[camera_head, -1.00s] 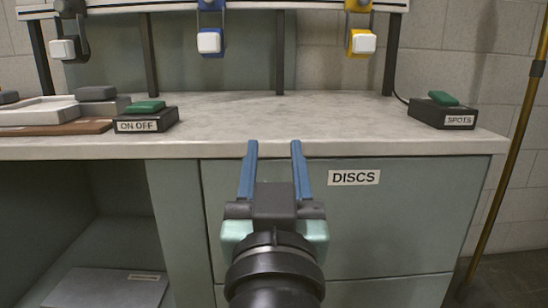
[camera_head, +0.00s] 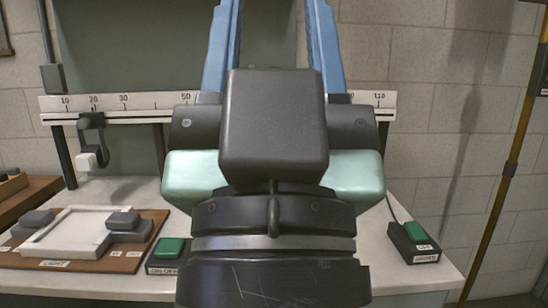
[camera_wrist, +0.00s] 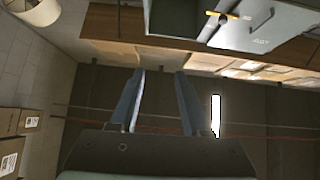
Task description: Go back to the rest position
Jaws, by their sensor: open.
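My gripper (camera_head: 268,45) is large in the head view, raised with its two blue fingers pointing up. The fingers are apart and nothing shows between them. In the wrist view my gripper (camera_wrist: 160,75) also has its blue fingers apart and empty. It is clear of the bench and faces another part of the room.
The bench top (camera_head: 130,190) lies behind my arm. On it are a green ON/OFF switch (camera_head: 168,248), a board with a white light panel (camera_head: 68,233) and a green switch box (camera_head: 415,240) at right. A numbered rail (camera_head: 115,102) runs above. A brass pole (camera_head: 508,170) stands right.

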